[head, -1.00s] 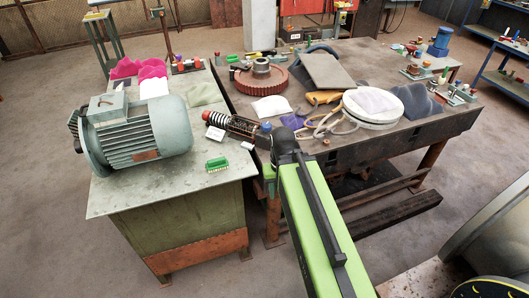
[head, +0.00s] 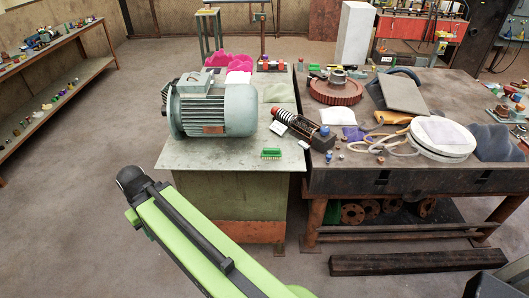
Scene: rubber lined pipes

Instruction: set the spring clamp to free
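A dark coil-spring device with a red cap at its upper left end (head: 298,124) lies slanted across the seam between the two benches. It is the likeliest spring clamp, but its setting is too small to read. Its lower right end is a dark block (head: 323,139) with a blue top. My green arm reaches up from the bottom to a black joint at the left, in front of the grey-green bench and well apart from the spring device. My gripper's fingers do not show.
A grey electric motor (head: 212,108) and a green brush (head: 271,153) sit on the left bench (head: 190,153). The right bench holds a red gear (head: 336,91), a round white case (head: 442,139) and a cable. A dark beam (head: 420,262) lies on the floor; the left floor is open.

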